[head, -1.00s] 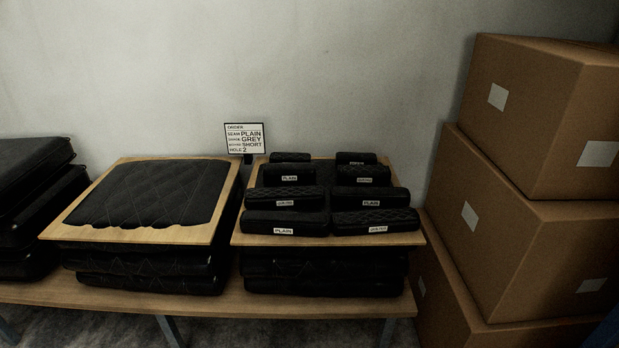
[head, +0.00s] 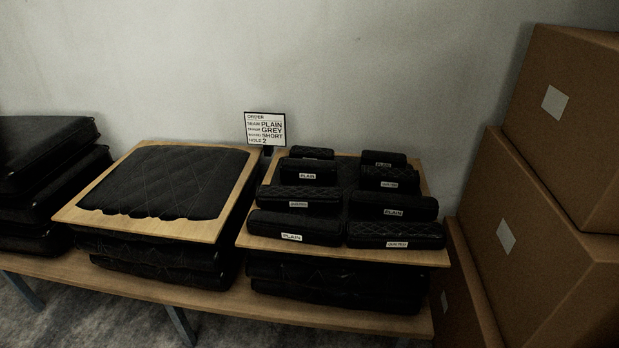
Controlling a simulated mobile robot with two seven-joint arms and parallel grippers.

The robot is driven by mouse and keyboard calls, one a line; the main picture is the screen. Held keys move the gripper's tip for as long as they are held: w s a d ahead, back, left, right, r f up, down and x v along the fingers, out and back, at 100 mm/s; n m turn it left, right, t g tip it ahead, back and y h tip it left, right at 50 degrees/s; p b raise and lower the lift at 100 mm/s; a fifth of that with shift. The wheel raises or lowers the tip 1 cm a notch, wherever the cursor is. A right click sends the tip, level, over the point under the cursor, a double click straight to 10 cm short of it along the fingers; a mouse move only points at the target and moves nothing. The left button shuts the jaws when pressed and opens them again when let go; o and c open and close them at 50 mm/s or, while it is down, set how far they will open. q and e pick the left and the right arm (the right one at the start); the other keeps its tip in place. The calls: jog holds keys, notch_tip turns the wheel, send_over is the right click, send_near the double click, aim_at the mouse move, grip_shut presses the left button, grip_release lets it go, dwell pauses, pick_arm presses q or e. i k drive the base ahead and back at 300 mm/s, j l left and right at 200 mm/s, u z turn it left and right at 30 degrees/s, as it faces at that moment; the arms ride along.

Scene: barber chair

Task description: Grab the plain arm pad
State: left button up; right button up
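Several black arm pads lie in two columns on a wooden board at the right of the bench. The front left pad (head: 295,228) is smooth and its label reads PLAIN. Another pad with a PLAIN label (head: 309,172) lies further back in the left column. A smooth pad in the right column (head: 394,206) also has a label that seems to read PLAIN. The front right pad (head: 395,234) has a diamond pattern and a label that seems to read QUILTED. Neither of my grippers is in view.
A second board (head: 150,224) bears a large black quilted cushion (head: 165,180). Cardboard boxes (head: 545,235) are stacked close at the right. Black cushions (head: 45,150) are piled at the left.

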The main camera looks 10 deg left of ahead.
aim_at(388, 204)
jog(key=i+j+z, duration=0.25)
jog(key=j+z, duration=0.25)
jog(key=j, duration=0.9)
jog(key=j+z, duration=0.5)
jog(key=j, duration=0.85)
